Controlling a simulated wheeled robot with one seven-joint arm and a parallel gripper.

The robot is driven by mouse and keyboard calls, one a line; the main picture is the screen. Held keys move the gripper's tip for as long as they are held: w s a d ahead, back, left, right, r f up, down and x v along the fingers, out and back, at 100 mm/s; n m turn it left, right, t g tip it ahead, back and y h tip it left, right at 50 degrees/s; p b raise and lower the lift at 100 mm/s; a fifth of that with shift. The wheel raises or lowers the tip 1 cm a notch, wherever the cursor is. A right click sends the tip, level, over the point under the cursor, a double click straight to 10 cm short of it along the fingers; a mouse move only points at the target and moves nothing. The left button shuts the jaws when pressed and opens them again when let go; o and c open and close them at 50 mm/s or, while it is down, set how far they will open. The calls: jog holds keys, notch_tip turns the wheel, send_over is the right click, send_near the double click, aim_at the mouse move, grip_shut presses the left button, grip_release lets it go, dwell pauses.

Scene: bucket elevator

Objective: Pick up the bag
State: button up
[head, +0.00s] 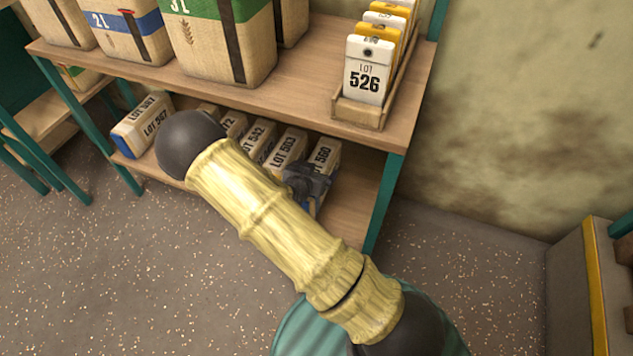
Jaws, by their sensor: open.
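Several small bags with lot labels stand in a row on the lower shelf. The bag marked LOT 560 (326,154) is at the right end, beside the bag marked LOT 503 (288,146). The bag marked LOT 542 (260,137) is further left, and the bag marked LOT 507 (143,122) is at the left end. My gripper (309,184) is dark and open, at the front of the LOT 560 bag, and covers part of it. I cannot tell whether it touches the bag. My yellow arm hides parts of the row.
The upper shelf (300,100) overhangs the row and bears large sacks (222,45). A wooden rack (362,113) there holds tags, the front one marked LOT 526 (366,75). A green post (384,203) bounds the right side. Speckled floor (110,270) is clear in front.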

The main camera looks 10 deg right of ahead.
dwell(0.4)
grip_shut()
jog(key=shift+w+r, duration=0.1)
jog(key=shift+r, duration=0.1)
